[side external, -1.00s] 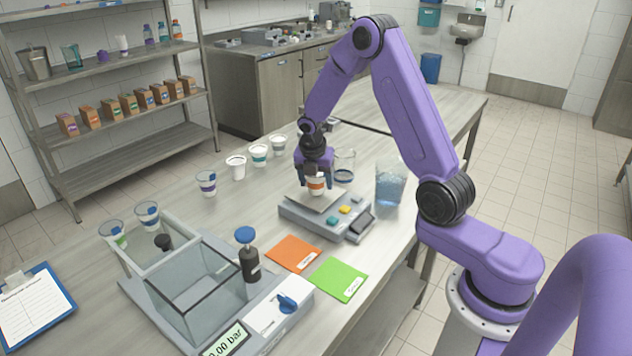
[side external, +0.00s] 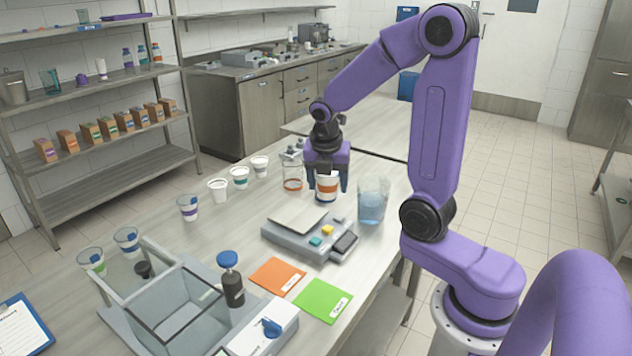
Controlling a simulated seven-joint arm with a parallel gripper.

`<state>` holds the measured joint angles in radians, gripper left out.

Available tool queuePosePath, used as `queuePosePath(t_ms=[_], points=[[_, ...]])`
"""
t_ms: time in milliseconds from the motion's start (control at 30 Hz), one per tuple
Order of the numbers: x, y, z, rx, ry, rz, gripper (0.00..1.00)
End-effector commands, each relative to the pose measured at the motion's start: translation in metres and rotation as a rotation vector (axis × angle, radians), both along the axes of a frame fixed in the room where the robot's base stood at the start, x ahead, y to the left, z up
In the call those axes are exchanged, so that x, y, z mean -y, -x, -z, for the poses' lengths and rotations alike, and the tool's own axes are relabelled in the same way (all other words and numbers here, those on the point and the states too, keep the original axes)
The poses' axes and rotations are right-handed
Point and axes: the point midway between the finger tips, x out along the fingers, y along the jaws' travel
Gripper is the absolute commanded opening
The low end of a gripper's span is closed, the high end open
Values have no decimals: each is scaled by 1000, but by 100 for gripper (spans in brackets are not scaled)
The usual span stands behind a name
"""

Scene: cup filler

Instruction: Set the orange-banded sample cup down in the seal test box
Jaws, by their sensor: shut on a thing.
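The orange-banded sample cup (side external: 327,188) is white with an orange band and is upright between the fingers of my gripper (side external: 327,182). My gripper is shut on it, and the fingers cover its sides. The cup is clear of the scale pan, beyond the scale and toward its right; its exact height over the table is hard to tell. The seal test box (side external: 178,308) is a clear, open-topped box on a grey base at the lower left, well away from my gripper. I see nothing inside it.
The grey scale (side external: 290,240) stands between my gripper and the box. A blue-topped dark cylinder (side external: 231,280) rises beside the box. Orange and green cards lie in front.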

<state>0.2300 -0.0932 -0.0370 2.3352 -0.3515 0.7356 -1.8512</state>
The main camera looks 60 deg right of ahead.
Motion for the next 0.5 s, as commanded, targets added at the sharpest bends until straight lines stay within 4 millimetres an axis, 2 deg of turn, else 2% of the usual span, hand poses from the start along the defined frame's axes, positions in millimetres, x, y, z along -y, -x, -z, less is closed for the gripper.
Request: queuePosePath(t_ms=[200, 500], points=[[-5, 16, -8, 1, 1, -1, 0], [-6, 20, -11, 1, 0, 0, 0]])
